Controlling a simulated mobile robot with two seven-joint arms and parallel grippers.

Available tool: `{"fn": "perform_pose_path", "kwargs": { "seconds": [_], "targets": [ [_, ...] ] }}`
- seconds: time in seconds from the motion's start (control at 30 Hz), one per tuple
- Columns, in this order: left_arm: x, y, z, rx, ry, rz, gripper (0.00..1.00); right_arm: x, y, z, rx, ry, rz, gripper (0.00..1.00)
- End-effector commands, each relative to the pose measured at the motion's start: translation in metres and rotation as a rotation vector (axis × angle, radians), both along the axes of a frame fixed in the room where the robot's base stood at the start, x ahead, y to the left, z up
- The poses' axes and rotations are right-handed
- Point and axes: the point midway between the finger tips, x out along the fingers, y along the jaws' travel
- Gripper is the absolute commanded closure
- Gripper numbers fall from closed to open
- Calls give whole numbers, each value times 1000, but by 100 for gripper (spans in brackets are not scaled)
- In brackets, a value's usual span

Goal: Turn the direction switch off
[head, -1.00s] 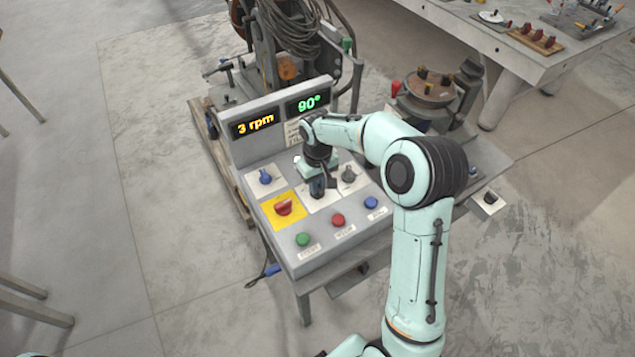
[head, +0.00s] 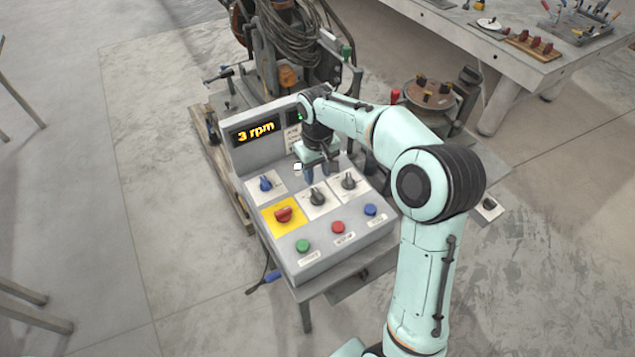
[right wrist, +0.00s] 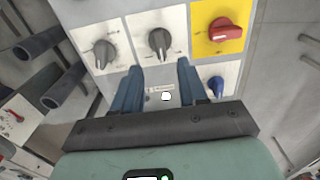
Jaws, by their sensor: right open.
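The control panel (head: 325,245) carries several switches, and I cannot read which label marks the direction switch. A middle dark grey knob (head: 317,197) on a white plate also shows in the right wrist view (right wrist: 160,40). A second grey knob (head: 348,181) sits right of it, and it shows left in the wrist view (right wrist: 103,52). A blue knob (head: 265,182) is at the left. A red switch (head: 283,213) sits on a yellow plate. My right gripper (head: 321,172) is open and empty, behind the two grey knobs and apart from them. My left gripper is out of view.
Green (head: 303,246), red (head: 338,227) and blue (head: 370,210) buttons line the panel's front. A display (head: 254,132) reads 3 rpm. The second display is mostly hidden by my arm. A machine stands behind, and a workbench (head: 470,40) is at back right.

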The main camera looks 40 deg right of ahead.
Motion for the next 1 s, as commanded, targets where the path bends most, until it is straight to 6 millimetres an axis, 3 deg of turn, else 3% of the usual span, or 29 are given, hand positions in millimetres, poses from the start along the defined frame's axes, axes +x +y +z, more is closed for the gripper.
{"fn": "perform_pose_path", "kwargs": {
  "seconds": [0.1,0.3,1.0],
  "targets": [
    [5,0,5,0,-6,0,48,1,0,27,-1,-5,0,57],
    [9,0,9,0,-10,0,48,1,0,48,0,-1,1,57],
    [9,0,9,0,-10,0,48,0,0,52,0,0,0,57]
  ]
}}
